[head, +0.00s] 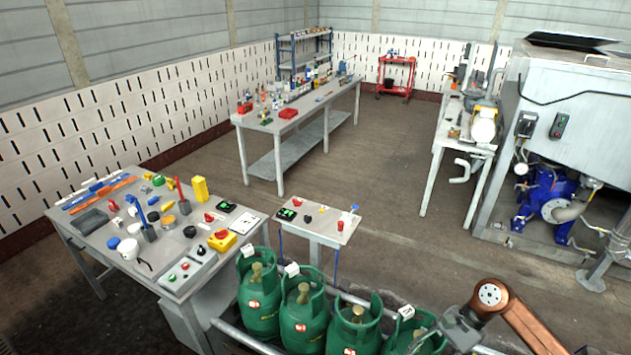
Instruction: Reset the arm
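My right arm, orange and grey, comes in at the lower right corner. My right gripper (432,336) is a small grey shape in front of the rightmost green gas cylinder (404,332). It overlaps that cylinder's top in the picture; I cannot tell whether it touches it or whether its fingers are open or shut. Several green cylinders stand upright in a row, among them the leftmost one (258,312), a second (304,326) and a third (354,334). Their lower parts are cut off by the frame or hidden. My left gripper is not in view.
A cluttered workbench (100,250) stands at left, a small control table (325,236) behind the cylinders. Farther back are a long bench (262,128), a red cart (396,76) and a large grey machine (575,95). The middle floor is clear.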

